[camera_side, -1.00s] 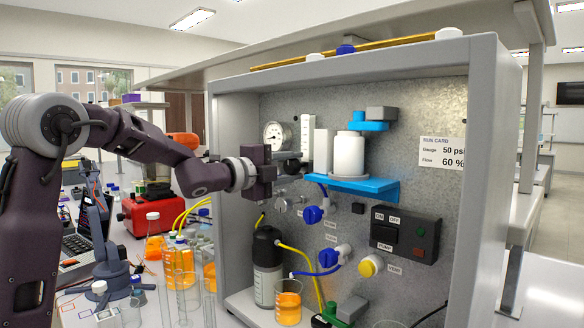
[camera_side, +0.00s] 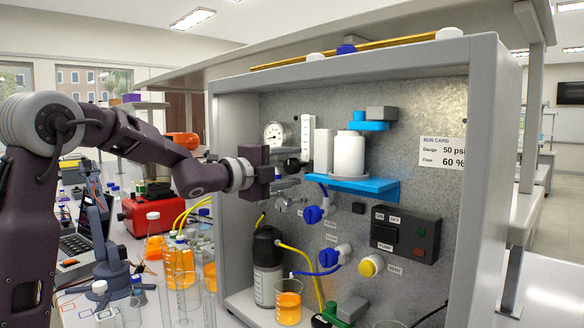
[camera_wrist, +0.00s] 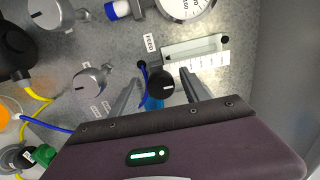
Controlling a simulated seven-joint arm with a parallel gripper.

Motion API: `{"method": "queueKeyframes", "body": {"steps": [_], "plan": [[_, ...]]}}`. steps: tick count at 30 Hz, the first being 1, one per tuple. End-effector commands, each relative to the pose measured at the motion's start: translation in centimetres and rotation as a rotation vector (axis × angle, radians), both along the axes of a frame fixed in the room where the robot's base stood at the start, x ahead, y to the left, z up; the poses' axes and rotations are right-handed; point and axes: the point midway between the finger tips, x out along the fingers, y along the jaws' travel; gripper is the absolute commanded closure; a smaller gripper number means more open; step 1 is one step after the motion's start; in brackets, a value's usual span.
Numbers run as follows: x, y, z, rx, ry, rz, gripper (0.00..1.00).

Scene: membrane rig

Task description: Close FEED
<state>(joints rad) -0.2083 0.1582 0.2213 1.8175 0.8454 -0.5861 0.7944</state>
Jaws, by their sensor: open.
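The FEED label (camera_wrist: 150,43) is on the metal panel in the wrist view. Just below it in that view is a round black knob (camera_wrist: 160,86) with a short white mark, which I take to be the FEED valve. It also shows in the side view (camera_side: 292,166), partly behind my gripper. My gripper (camera_wrist: 160,88) is open, with one finger on each side of this knob. The fingers look apart from it; how deep they reach is hard to tell. In the side view my gripper (camera_side: 289,178) is at the panel's left part.
A pressure gauge (camera_wrist: 186,4) and a clear flow meter (camera_wrist: 196,52) are close by. A grey knob (camera_wrist: 90,80) is left of my fingers in the wrist view. A blue shelf (camera_side: 365,187) and the PUMP switch box (camera_side: 405,234) are to the right.

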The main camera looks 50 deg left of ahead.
Motion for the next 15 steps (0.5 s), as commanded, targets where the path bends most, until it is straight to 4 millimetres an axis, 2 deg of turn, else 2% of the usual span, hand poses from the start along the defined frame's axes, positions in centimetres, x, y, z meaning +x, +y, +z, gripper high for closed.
{"method": "queueKeyframes", "body": {"steps": [6,9,15], "plan": [[-4.5,0.1,0.1,0.0,-0.003,0.002,0.45],[-5.9,0.0,0.1,0.001,-0.001,0.001,0.45],[-6.5,0.0,0.0,0.001,-0.001,0.001,0.45]]}}
